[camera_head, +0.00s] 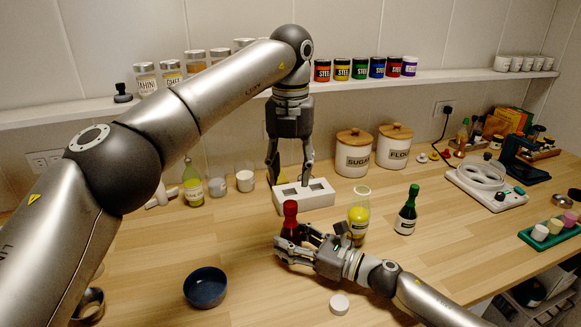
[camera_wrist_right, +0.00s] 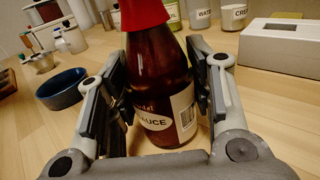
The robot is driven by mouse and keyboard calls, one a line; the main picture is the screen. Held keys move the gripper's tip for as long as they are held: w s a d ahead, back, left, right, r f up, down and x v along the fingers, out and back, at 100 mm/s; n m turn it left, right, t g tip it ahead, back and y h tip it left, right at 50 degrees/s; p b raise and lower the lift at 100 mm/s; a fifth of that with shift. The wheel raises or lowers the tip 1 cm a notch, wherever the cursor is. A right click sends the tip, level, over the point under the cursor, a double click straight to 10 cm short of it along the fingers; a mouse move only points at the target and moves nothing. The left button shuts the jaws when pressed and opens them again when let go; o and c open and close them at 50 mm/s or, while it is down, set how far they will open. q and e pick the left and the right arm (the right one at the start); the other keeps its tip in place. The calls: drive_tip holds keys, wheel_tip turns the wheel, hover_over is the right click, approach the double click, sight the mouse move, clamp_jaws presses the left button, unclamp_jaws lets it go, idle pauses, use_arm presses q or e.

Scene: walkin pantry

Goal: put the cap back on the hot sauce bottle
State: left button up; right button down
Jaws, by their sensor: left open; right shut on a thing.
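The hot sauce bottle (camera_head: 289,231) stands upright on the wooden counter, dark red-brown with a pale label that shows in the right wrist view (camera_wrist_right: 172,95). A red cap (camera_head: 290,209) sits over its neck; it also shows in the right wrist view (camera_wrist_right: 145,14), its top cut off. I cannot tell how tightly it is seated. My right gripper (camera_head: 291,243) is shut around the bottle's body, one finger on each side. My left gripper (camera_head: 290,172) is open and empty, pointing down behind the bottle, over a white two-slot block.
The white block (camera_head: 317,197) stands behind the bottle. A yellow bottle (camera_head: 358,222) and a dark green bottle (camera_head: 406,217) stand to the right. A blue bowl (camera_head: 205,287) is front left. A white round lid (camera_head: 339,304) lies in front. The counter between bowl and lid is clear.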

sight(290, 203)
use_arm(q)
drive_tip(key=shift+n, duration=0.4)
drive_tip(key=shift+f, duration=4.05)
clamp_jaws()
drive_tip(key=m, duration=0.3)
drive_tip(key=shift+m, duration=0.4)
drive_tip(key=m, duration=0.4)
drive_tip(key=shift+m, duration=0.3)
drive_tip(key=shift+o, duration=0.6)
unclamp_jaws()
